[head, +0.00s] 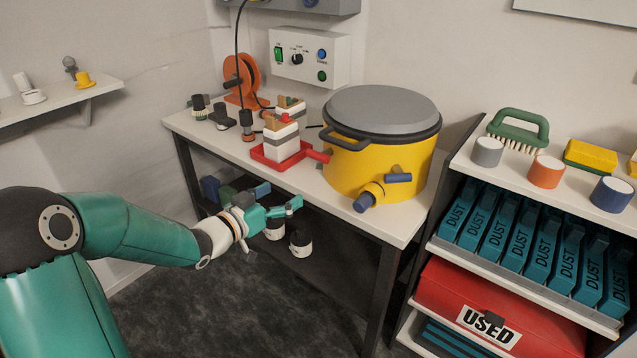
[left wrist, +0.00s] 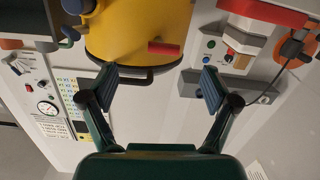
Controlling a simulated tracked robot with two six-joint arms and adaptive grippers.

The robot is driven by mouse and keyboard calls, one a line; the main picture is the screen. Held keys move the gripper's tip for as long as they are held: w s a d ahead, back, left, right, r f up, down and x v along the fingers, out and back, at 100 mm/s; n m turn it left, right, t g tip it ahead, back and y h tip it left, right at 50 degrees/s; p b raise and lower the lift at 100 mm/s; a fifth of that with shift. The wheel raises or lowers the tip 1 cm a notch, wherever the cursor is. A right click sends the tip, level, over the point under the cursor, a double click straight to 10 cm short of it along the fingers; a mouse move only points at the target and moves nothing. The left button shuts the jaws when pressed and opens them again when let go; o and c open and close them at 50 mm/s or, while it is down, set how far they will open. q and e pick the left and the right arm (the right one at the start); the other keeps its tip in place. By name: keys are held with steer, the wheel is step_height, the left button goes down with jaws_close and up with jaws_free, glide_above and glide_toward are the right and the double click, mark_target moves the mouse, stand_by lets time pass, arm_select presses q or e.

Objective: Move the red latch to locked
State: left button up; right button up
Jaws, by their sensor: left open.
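A short red bar, which I take for the red latch (head: 318,155), sits at the left side of the yellow drum (head: 372,165), just below its dark handle. In the left wrist view the red latch (left wrist: 164,48) lies roughly level across the yellow wall, near the dark handle loop. No lock marking can be read. My left gripper (head: 281,198) is open and empty in front of the bench's front edge, lower than the latch and apart from it. In the left wrist view its fingers (left wrist: 160,84) are spread, with the drum beyond them. My right gripper is in no view.
A red tray (head: 262,157) with a white block (head: 281,142) stands left of the drum. A blue-ended spout (head: 366,199) sticks out at the drum's front. A white control box (head: 308,57) hangs behind. The shelf unit (head: 560,190) is at right.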

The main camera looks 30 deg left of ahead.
mark_target(316, 155)
arm_select(q)
steer(key=shift+m+t, duration=0.6)
steer(key=shift+m, duration=0.1)
steer(key=w+r, duration=0.1)
steer(key=w, duration=0.4)
steer(key=w+r+b, duration=0.1)
steer(key=w, duration=0.4)
steer(key=w+r, duration=0.1)
steer(key=w, duration=0.4)
steer(key=shift+w, duration=0.1)
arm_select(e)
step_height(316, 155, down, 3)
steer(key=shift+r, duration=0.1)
